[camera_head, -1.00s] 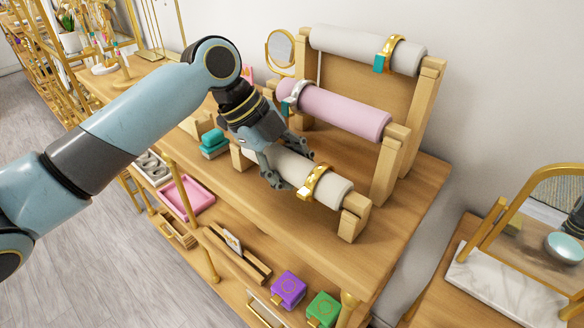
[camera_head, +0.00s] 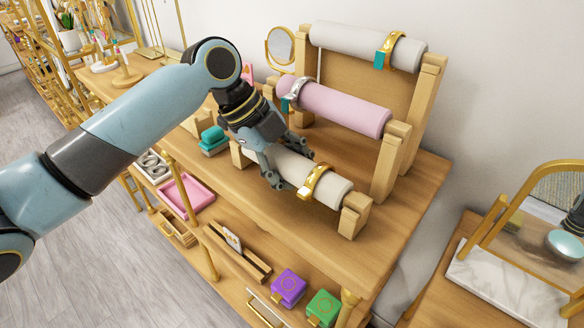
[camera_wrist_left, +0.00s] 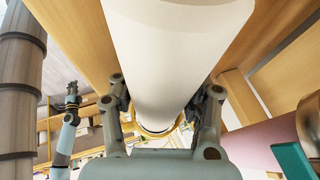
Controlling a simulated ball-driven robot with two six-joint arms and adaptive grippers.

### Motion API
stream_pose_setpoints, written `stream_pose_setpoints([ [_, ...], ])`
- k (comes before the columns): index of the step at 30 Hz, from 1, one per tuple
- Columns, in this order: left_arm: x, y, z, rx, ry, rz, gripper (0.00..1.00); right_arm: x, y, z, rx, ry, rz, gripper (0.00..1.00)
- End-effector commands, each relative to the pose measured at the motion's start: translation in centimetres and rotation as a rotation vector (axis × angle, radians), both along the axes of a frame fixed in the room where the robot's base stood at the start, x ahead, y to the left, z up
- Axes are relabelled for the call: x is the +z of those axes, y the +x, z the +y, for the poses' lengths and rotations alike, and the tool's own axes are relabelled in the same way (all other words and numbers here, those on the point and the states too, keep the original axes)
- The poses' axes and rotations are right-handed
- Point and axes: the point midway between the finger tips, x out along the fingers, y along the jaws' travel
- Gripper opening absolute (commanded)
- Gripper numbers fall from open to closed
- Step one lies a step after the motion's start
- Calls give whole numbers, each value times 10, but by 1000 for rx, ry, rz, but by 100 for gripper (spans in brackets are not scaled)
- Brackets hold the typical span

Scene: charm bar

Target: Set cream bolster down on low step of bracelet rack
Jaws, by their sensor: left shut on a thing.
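The cream bolster (camera_head: 335,193) lies across the low front step of the wooden bracelet rack (camera_head: 352,222), its right end at the short right post. Whether it bears fully on both posts is hard to tell. A gold bracelet (camera_head: 314,181) is around it. My left gripper (camera_head: 287,168) is shut on the bolster left of the bracelet. In the left wrist view the bolster (camera_wrist_left: 175,60) runs between the fingers (camera_wrist_left: 163,105). My arm and gripper hide its left part. A small blue arm, likely my right, with its gripper (camera_wrist_left: 72,95), shows far off there.
Behind are a pink bolster (camera_head: 345,108) with a silver bracelet and a grey-white top bolster (camera_head: 350,42) with a gold one. Teal boxes (camera_head: 213,139) stand left of the rack. Purple (camera_head: 288,288) and green (camera_head: 323,308) boxes sit below. Bare tabletop (camera_head: 410,195) lies right.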

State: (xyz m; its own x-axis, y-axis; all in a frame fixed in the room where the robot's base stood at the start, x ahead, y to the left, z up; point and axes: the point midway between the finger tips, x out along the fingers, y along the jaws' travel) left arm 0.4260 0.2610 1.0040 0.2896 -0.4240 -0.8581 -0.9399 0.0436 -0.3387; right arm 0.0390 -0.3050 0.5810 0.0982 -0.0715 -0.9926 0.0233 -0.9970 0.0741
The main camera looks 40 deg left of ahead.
Motion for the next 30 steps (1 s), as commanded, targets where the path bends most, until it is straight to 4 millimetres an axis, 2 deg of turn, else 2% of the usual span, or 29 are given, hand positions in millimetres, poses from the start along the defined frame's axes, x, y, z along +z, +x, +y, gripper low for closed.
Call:
stream_pose_setpoints([
  [6,-3,-2,0,0,1,8,0,0,0,0,0,0,0,0],
  [7,-3,-2,0,0,1,8,43,0,0,0,0,0,0,0],
  [14,-2,-1,0,0,1,5,73,0,0,0,0,0,0,0],
  [23,0,-1,2,0,2,3,73,0,1,-6,1,-6,-1,0],
  [26,8,-4,6,1,4,2,73,0,0,-4,2,-5,-1,0],
  [30,31,-12,19,-2,10,2,73,0,0,-3,1,-4,0,0],
])
